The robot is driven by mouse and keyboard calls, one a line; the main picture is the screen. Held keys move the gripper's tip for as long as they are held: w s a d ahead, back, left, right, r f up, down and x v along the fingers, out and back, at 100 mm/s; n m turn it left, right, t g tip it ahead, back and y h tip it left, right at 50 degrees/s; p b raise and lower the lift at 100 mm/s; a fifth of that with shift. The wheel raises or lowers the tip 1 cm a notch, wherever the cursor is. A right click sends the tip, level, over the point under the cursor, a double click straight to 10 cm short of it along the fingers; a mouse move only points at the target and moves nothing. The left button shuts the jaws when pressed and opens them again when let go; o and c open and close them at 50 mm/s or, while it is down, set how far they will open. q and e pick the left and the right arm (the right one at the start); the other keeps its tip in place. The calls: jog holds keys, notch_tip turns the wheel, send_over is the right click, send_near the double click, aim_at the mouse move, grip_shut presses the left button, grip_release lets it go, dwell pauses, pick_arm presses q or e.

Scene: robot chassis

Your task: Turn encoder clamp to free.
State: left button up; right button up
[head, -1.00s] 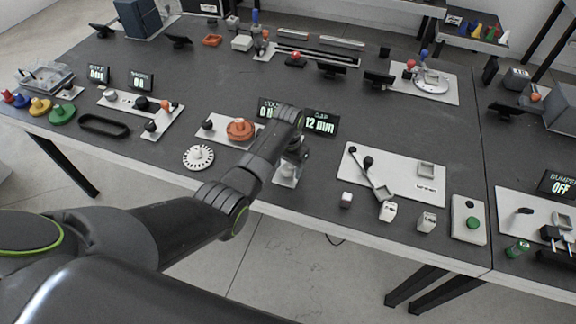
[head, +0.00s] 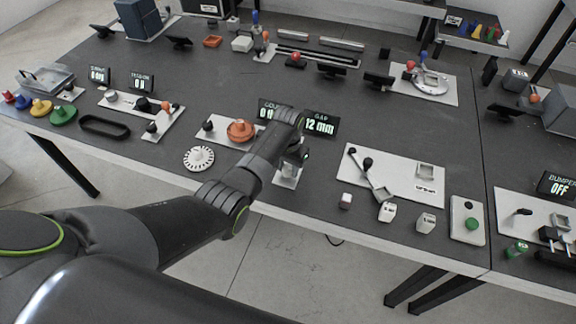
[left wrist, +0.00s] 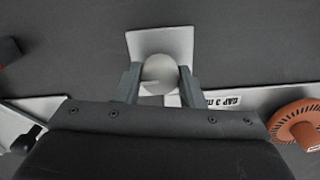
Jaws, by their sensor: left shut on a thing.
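My left gripper (left wrist: 158,82) is shut on a round pale grey knob (left wrist: 159,70). One finger is on each side of the knob. The knob sits over a small pale square plate (left wrist: 143,42), which also shows under the gripper in the head view (head: 288,180). My wrist hides most of the knob in the head view. No readable label marks the encoder clamp, so I cannot tell whether this knob is it. My right gripper is not in view.
A panel with an orange wheel (head: 240,130) and a black knob (head: 208,125) lies left of my gripper. A white slotted disc (head: 199,158) is nearer the edge. A lever panel (head: 403,184) stands to the right. Displays (head: 321,123) stand close behind.

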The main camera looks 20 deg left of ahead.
pick_arm(q)
jog(key=n+p, duration=0.2)
jog(key=n, duration=0.1)
jog(key=shift+r, duration=0.15)
jog(key=n+p, duration=0.1)
jog(key=n, duration=0.3)
jog(key=shift+n+p, duration=0.35)
jog(key=shift+n, duration=0.05)
jog(key=n+p, duration=0.1)
jog(key=n, duration=0.3)
jog(key=n+p, duration=0.1)
jog(key=n, duration=0.4)
jog(key=shift+w, duration=0.1)
jog(key=o, duration=1)
